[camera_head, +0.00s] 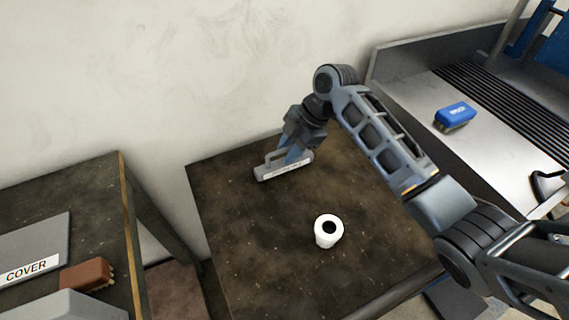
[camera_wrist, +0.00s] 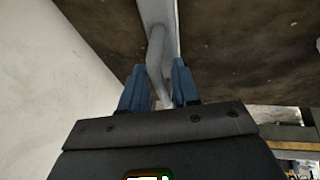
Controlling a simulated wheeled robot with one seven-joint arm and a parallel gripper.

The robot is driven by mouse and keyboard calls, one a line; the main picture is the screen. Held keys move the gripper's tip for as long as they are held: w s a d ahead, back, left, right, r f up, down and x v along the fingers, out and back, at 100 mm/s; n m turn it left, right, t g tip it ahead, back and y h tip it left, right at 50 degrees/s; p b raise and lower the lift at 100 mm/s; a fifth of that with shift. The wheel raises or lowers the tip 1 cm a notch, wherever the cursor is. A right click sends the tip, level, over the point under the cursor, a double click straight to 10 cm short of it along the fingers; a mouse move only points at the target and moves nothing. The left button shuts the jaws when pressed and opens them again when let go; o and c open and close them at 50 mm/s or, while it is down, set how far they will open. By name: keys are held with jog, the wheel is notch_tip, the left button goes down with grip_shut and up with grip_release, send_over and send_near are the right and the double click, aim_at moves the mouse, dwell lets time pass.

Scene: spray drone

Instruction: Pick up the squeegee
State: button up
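The grey squeegee (camera_head: 284,172), with a white label strip along its front, lies near the back left of the dark table. In the wrist view its grey handle (camera_wrist: 157,58) runs between the two blue fingers. My gripper (camera_head: 290,157) reaches down to the squeegee from above. In the wrist view my gripper (camera_wrist: 160,82) has its fingers apart, one on each side of the handle, with narrow gaps showing. The fingertips hide part of the squeegee in the head view.
A white roll (camera_head: 328,232) stands on the dark table (camera_head: 240,240). A blue brush (camera_head: 455,115) lies on a metal bench at right. At left, another table holds a COVER-labelled box (camera_head: 35,245) and a brown brush (camera_head: 86,275). The wall is close behind.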

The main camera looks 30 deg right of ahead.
grip_shut()
jog(key=shift+r, duration=0.15)
dwell(0.4)
notch_tip(320, 180, up, 18)
jog(key=b, duration=0.1)
dwell(0.4)
jog(key=shift+c, duration=1.7)
grip_release()
grip_shut()
